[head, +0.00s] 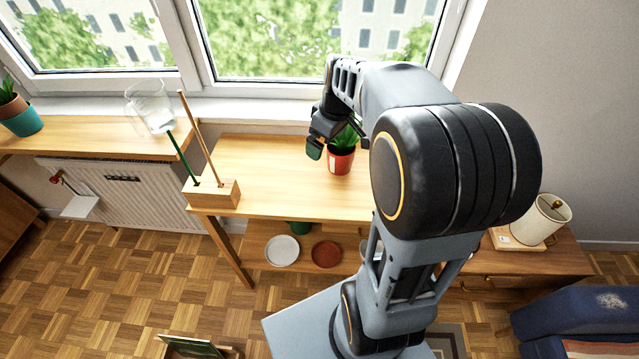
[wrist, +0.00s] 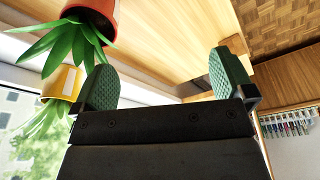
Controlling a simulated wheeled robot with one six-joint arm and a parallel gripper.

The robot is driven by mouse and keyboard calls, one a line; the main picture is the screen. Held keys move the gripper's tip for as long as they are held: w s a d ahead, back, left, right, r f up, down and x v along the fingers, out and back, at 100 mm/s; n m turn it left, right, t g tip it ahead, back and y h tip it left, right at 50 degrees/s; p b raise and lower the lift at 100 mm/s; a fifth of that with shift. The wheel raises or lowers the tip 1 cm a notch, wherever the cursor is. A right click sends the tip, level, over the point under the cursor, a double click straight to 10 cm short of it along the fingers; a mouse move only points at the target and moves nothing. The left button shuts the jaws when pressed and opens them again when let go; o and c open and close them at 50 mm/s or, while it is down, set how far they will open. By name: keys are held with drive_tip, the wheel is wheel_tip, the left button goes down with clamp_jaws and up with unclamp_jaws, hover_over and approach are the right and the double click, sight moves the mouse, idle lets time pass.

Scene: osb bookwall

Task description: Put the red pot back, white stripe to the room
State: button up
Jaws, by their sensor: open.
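The red pot (head: 341,161) with a green spiky plant stands upright on the wooden table by the window. A pale stripe shows on its side facing the head camera, towards the room. My gripper (head: 316,146) is just left of the pot, its green-padded fingers pointing down. In the wrist view my gripper (wrist: 165,80) is open with nothing between its fingers. The red pot (wrist: 103,14) shows there at the top left, outside the fingers; its stripe is not visible in that view. Whether a finger touches the pot or leaves cannot be told.
A yellow pot (wrist: 60,84) with a plant shows in the wrist view. A wooden block with sticks (head: 212,194) stands at the table's left end. A glass (head: 152,108) and a teal pot (head: 22,118) are further left. The tabletop (head: 265,165) between block and gripper is clear.

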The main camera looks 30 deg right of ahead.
drive_tip(key=s+a+f+m+t+h, duration=0.1)
drive_tip(key=s+a+f+m, duration=0.1)
drive_tip(key=s+a+m, duration=0.3)
drive_tip(key=s+a, duration=0.4)
drive_tip(key=s, duration=0.4)
drive_tip(key=shift+m, duration=0.4)
